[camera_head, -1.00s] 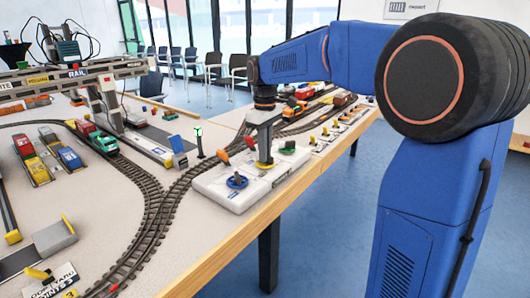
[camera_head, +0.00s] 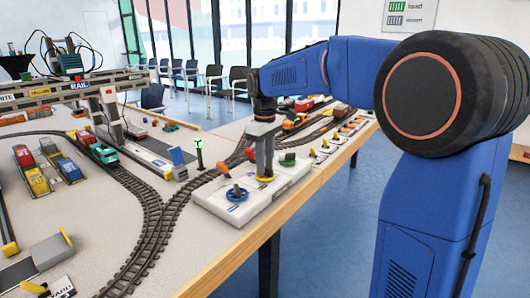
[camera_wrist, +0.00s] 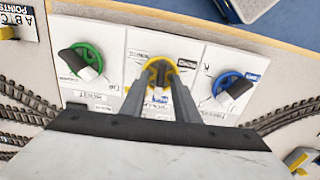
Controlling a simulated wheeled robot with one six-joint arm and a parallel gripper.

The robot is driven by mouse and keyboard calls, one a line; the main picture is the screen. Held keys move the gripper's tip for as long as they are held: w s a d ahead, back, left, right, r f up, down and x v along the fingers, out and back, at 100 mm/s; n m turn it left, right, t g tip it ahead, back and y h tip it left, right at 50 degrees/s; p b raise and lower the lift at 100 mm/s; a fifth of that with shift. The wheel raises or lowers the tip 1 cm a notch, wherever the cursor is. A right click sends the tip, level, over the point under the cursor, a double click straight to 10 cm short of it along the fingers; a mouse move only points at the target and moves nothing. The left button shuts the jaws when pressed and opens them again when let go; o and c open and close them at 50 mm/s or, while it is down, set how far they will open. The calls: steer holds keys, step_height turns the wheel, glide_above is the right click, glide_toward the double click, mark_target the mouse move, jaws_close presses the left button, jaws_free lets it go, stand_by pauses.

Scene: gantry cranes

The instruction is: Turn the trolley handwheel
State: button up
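A white control panel (camera_head: 218,205) stands at the table's near edge with green, yellow and blue handwheels. In the wrist view the green wheel (camera_wrist: 76,50) is left, the yellow wheel (camera_wrist: 144,77) in the middle and the blue wheel (camera_wrist: 221,82) right. Their labels are too small to read surely. My gripper (camera_head: 264,174) points down at the yellow wheel. In the wrist view its fingertips (camera_wrist: 161,72) are within the yellow rim, a small gap apart, with something dark between them. I cannot tell whether they grip it. The fingers hide part of the wheel.
A model gantry (camera_head: 70,88) and coloured wagons (camera_head: 40,172) are at the left. The floor (camera_head: 320,240) at the right is open.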

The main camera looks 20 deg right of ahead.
step_height(320, 180, up, 17)
steer(key=shift+r, duration=0.15)
stand_by(0.4)
